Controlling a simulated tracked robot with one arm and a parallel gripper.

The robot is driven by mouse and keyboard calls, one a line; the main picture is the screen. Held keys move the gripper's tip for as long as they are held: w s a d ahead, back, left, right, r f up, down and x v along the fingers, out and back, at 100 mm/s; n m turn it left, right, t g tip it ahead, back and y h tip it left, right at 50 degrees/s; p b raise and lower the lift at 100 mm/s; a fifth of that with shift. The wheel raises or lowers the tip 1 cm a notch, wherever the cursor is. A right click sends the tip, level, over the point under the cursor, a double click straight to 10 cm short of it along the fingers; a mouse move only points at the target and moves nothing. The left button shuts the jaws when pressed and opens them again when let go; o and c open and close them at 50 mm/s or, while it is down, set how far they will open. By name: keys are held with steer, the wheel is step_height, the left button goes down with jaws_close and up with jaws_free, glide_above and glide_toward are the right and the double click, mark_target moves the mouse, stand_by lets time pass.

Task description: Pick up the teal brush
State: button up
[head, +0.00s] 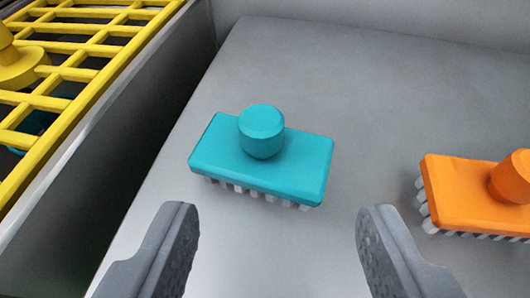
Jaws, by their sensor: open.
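The teal brush (222,155) lies bristles down on a grey surface in the middle of the head view. It has a flat rectangular back, a round teal knob on top and pale bristles along its lower edge. My gripper (278,235) is open, with one grey finger at the lower left and one at the lower right. The fingers are apart and empty, and the brush shows beyond them, between them in the picture. I cannot tell how high the fingers are above the surface.
An orange brush (460,200) with an orange knob lies to the right, partly cut off by the frame. A yellow grid (95,48) over a dark recess is at the left, with a yellow knobbed thing (18,70) on it. The grey surface (330,75) behind the teal brush is clear.

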mark_target(261, 129)
steer(key=b+x, duration=0.1)
steer(key=x, duration=0.4)
steer(key=shift+w+a+f+b, duration=0.1)
steer(key=shift+w+f+b, duration=0.1)
steer(key=shift+w+b, duration=0.1)
steer(key=shift+a+b+x, duration=0.2)
steer(key=shift+b+x, duration=0.55)
steer(key=shift+x, duration=0.55)
steer(key=shift+a+b+x, duration=0.15)
steer(key=shift+b+x, duration=0.55)
steer(key=shift+x, duration=0.6)
steer(key=shift+w+r, duration=0.1)
steer(key=shift+r, duration=0.15)
steer(key=c, duration=1.1)
